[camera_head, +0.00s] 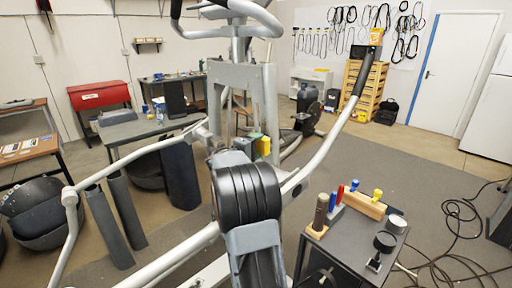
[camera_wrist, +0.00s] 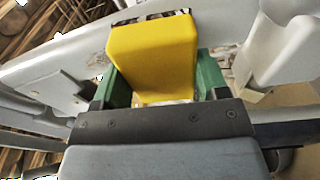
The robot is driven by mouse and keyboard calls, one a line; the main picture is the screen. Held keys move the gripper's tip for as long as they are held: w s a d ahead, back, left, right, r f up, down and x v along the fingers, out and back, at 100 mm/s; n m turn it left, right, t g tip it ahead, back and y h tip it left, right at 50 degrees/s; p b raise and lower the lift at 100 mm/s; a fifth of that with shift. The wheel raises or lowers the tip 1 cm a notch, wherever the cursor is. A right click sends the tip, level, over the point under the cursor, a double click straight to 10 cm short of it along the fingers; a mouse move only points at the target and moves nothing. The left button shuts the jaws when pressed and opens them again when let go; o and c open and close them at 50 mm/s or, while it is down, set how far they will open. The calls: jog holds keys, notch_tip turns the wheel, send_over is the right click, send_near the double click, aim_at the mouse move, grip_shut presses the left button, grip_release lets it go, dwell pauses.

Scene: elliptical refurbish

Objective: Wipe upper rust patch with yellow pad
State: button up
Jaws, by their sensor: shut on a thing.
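My gripper (camera_wrist: 160,82) has green fingers shut on the yellow pad (camera_wrist: 153,48), one finger on each side of it. In the head view, the pad (camera_head: 263,146) shows beside my gripper (camera_head: 254,140), close to the lower grey frame of the elliptical (camera_head: 262,95). In the wrist view, the pad's far end lies over a pale grey frame bar (camera_wrist: 235,32). A thin dark mottled strip (camera_wrist: 150,14) shows just past the pad's top edge; it looks like a rust patch, mostly hidden by the pad. I cannot tell whether the pad touches it.
Long pale handle bars (camera_head: 335,125) reach out on both sides of the frame. A dark side table (camera_head: 345,250) at the lower right holds several tools and a wooden block. Black cables (camera_head: 460,225) lie on the floor at the right. The grey mat between them is mostly clear.

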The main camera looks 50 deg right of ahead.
aim_at(265, 132)
jog(key=shift+d, duration=0.7)
jog(key=shift+r, duration=0.1)
jog(key=shift+w+a+r, duration=0.1)
jog(key=shift+w+r, duration=0.05)
jog(key=shift+r, duration=1.65)
jog(key=shift+w+d+r+p, duration=0.2)
jog(key=shift+r+p, duration=0.55)
jog(key=shift+r, duration=1.15)
jog(key=shift+w+d+r+p, duration=0.15)
jog(key=shift+r+p, duration=0.55)
jog(key=shift+r, duration=1.15)
jog(key=shift+a, duration=0.15)
jog(key=shift+f+b, duration=0.1)
jog(key=shift+b, duration=0.4)
jog(key=f+b, duration=0.2)
jog(key=shift+s+f+b, duration=0.15)
jog(key=shift+s+b, duration=0.05)
jog(key=shift+b, duration=0.15)
notch_tip(265, 132, down, 4)
jog(key=b, duration=0.5)
jog(key=shift+a, duration=0.1)
jog(key=shift+s+f+b, duration=0.15)
jog(key=shift+f+b, duration=0.5)
jog(key=shift+b, duration=0.25)
